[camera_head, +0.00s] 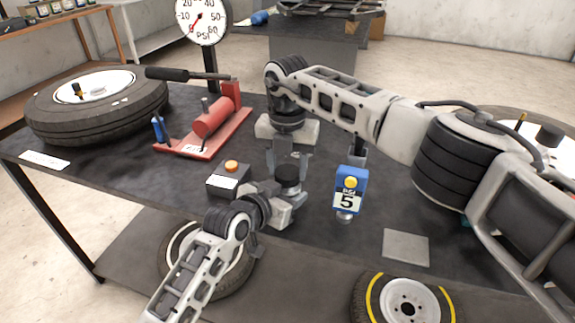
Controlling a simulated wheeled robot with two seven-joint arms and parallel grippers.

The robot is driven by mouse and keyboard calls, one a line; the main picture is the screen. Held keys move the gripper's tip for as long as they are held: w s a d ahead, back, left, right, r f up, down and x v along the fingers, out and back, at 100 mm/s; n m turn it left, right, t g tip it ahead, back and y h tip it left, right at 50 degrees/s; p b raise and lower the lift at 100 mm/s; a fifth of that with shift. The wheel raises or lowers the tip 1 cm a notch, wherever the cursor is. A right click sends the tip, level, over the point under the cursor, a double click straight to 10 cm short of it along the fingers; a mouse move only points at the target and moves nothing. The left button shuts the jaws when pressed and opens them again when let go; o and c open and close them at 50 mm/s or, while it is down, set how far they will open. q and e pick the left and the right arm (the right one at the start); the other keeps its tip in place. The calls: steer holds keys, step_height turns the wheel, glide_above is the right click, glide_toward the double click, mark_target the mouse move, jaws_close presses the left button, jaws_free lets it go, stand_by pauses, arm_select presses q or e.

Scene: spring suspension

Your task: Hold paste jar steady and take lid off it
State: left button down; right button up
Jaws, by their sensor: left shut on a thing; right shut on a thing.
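The paste jar (288,180) is a small dark cylinder near the middle of the dark table. My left gripper (286,199) comes in from the lower left and is shut around the jar's lower part, hiding much of its side. My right gripper (289,165) points down from above, directly over the jar. Its two fingers are at either side of the jar's top and shut on the lid. The lid cannot be told apart from the dark jar, nor can I see whether a gap lies between them.
A red foot pump (205,128) and a tyre (97,105) lie farther left. A flat grey plate (405,247) lies front right.

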steer(key=n, duration=2)
steer(key=shift+r, duration=0.1)
steer(key=n, duration=1.4)
steer(key=shift+s+n, duration=0.1)
steer(key=shift+n, duration=0.3)
steer(key=n, duration=0.4)
steer(key=shift+n, duration=0.4)
